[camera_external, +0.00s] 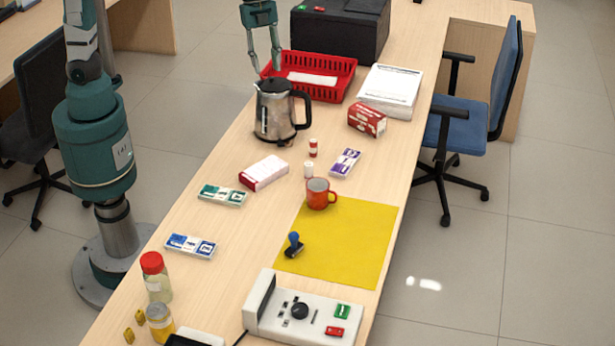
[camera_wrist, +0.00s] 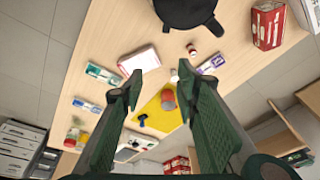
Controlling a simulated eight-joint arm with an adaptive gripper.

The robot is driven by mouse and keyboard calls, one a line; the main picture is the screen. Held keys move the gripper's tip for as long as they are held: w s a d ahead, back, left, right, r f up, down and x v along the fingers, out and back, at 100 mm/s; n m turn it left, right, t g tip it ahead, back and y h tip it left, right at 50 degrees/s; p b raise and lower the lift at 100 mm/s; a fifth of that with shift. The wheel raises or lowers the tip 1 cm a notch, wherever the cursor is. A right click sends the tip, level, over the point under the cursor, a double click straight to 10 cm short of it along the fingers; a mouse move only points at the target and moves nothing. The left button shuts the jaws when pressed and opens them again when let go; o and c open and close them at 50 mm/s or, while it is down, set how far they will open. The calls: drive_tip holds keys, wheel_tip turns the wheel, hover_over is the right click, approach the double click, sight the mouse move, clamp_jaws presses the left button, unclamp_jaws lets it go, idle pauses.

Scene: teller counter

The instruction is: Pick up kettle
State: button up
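The kettle (camera_external: 270,115) stands upright on the counter, a silver body with a black lid, base and a handle on its right. In the wrist view the black top of the kettle (camera_wrist: 186,8) shows at the upper edge, partly cut off, beyond the fingertips. My gripper (camera_external: 266,66) is open and points down, just above and behind the kettle in the external view. Its two green fingers (camera_wrist: 160,77) are spread apart in the wrist view with nothing held between them.
A red basket (camera_external: 340,72) is close behind the kettle. A red-white box (camera_external: 367,119) and paper stack (camera_external: 390,85) are to its right. A white-red packet (camera_external: 264,172), small bottles and an orange mug (camera_external: 319,194) lie in front.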

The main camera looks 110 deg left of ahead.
drive_tip(key=w+a+f+m+g+h+p, duration=0.2)
drive_tip(key=w+a+f+m, duration=0.5)
drive_tip(key=w+a+f, duration=0.4)
drive_tip(key=a+f+p, duration=0.1)
drive_tip(key=a, duration=0.2)
drive_tip(key=shift+f+h, duration=0.25)
drive_tip(key=shift+h, duration=0.05)
drive_tip(key=shift+w+f, duration=0.1)
approach(307, 122)
drive_tip(key=shift+x, duration=1.05)
drive_tip(key=shift+d+b, duration=0.1)
drive_tip(key=shift+b, duration=0.35)
drive_tip(key=shift+f, duration=0.1)
drive_tip(key=shift+b+x, duration=0.45)
drive_tip(key=shift+x, duration=2.05)
drive_tip(key=shift+w, duration=0.1)
